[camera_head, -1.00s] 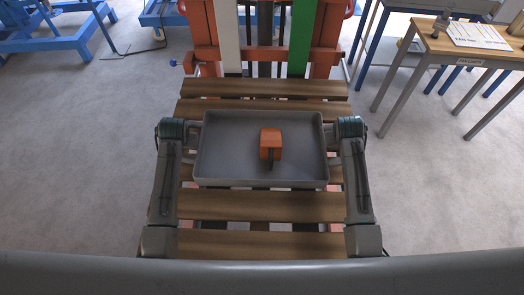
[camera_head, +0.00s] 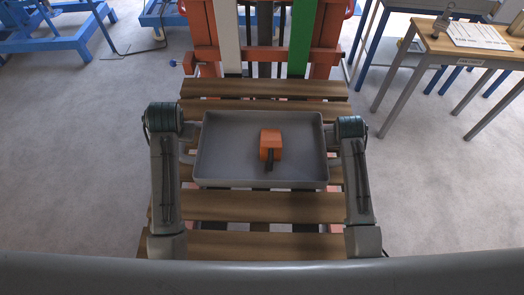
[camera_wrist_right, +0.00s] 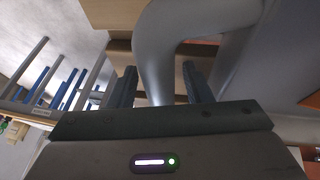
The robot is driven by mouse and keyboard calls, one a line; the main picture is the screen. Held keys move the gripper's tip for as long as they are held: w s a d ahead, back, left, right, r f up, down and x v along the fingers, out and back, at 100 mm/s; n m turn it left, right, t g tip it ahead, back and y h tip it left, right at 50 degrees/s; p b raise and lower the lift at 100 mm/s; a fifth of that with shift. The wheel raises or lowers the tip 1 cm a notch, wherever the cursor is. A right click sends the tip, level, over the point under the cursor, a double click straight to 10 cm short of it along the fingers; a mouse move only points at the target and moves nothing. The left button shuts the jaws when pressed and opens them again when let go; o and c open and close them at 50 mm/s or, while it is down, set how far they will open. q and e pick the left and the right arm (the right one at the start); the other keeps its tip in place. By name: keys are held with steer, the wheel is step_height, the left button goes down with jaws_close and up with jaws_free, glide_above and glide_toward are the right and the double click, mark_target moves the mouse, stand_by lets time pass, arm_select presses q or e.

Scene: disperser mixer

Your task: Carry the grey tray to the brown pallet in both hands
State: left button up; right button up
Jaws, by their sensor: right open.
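The grey tray (camera_head: 225,165) lies level over the slats of the brown pallet (camera_head: 265,207). An orange object with a dark part (camera_head: 270,145) is inside the tray, right of its middle. My right gripper (camera_wrist_right: 158,85) is open, its two dark fingers on either side of the tray's curved grey handle (camera_wrist_right: 155,50) in the right wrist view. In the head view my right gripper (camera_head: 335,150) is at the tray's right end. My left gripper (camera_head: 187,148) is at the tray's left end; its fingers are too small and hidden to judge.
An orange lifting frame (camera_head: 325,40) with a white and a green upright stands just behind the pallet. A wooden-topped table (camera_head: 465,50) with papers is at the back right. Blue frames (camera_head: 55,40) stand at the back left. Grey floor is clear on both sides.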

steer(key=v, duration=1.1)
steer(key=shift+s+a+r, duration=0.1)
